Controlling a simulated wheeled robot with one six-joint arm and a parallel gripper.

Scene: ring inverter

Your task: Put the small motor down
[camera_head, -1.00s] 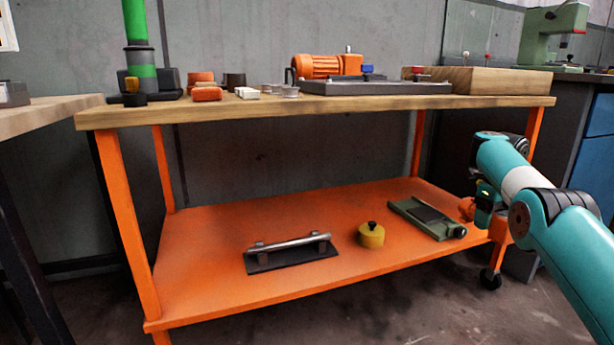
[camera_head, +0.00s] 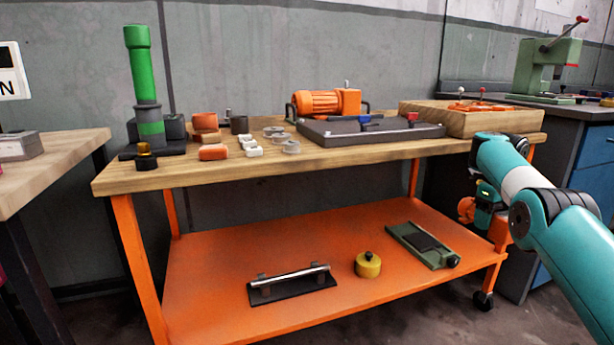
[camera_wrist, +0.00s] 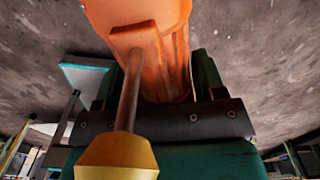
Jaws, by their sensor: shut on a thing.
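The small motor, an orange body (camera_head: 466,209), is in my gripper (camera_head: 480,208) at the right of the head view, beside the workbench's right end. In the wrist view the orange motor (camera_wrist: 165,45) fills the top middle, with a metal shaft and a yellow end piece pointing toward the camera. My gripper (camera_wrist: 160,100) is shut on it, its dark jaws partly hidden behind the motor. The wrist view shows grey floor behind the motor. A larger orange motor (camera_head: 318,103) stands on the wooden bench top (camera_head: 200,173).
The bench top carries a green column (camera_head: 139,75), several small parts, a dark plate (camera_head: 370,136) and a wooden box (camera_head: 480,120). The orange lower shelf (camera_head: 215,255) holds a bar fixture (camera_head: 290,285), a yellow weight (camera_head: 367,266) and a green vise (camera_head: 423,245). The shelf's left and back have free room.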

